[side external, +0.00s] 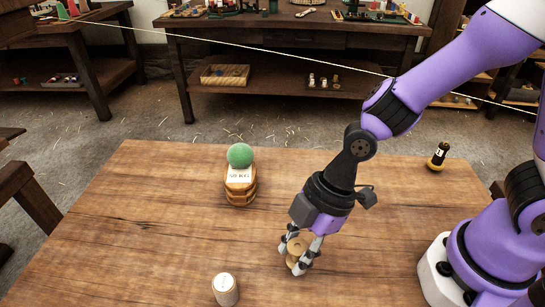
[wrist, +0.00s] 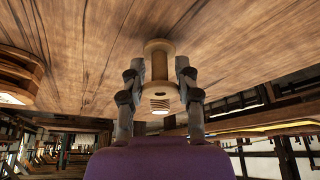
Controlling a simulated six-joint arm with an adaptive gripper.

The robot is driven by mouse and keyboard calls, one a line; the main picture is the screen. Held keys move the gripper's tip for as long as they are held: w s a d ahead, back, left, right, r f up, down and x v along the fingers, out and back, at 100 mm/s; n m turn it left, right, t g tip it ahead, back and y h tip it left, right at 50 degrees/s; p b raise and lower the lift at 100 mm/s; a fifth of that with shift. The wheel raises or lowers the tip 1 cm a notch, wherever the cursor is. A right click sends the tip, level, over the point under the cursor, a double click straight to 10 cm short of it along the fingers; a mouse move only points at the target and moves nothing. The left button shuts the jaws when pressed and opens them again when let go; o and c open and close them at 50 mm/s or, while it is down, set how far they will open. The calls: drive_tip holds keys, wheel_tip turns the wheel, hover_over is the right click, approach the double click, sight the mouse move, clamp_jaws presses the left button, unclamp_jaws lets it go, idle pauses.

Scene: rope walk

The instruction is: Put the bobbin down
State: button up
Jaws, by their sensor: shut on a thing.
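The bobbin (side external: 296,250) is a small pale wooden spool in the side external view, between my fingers near the front middle of the table. In the wrist view the bobbin (wrist: 159,70) shows its flange, its core and a ribbed end. My gripper (side external: 299,262) points down and is shut on the bobbin; its two fingers also flank the spool in the wrist view (wrist: 159,85). The bobbin is at or close to the wooden tabletop (side external: 150,215); I cannot tell whether it touches. The fingers partly hide it in the side external view.
A pale cylinder (side external: 225,290) stands at the front left. A black and yellow object (side external: 437,157) is at the far right. A taut rope (side external: 250,47) crosses behind.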

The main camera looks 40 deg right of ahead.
drive_tip(key=shift+f, duration=0.55)
drive_tip(key=shift+f, duration=0.2)
drive_tip(key=o, duration=0.8)
drive_tip(key=shift+c, duration=0.2)
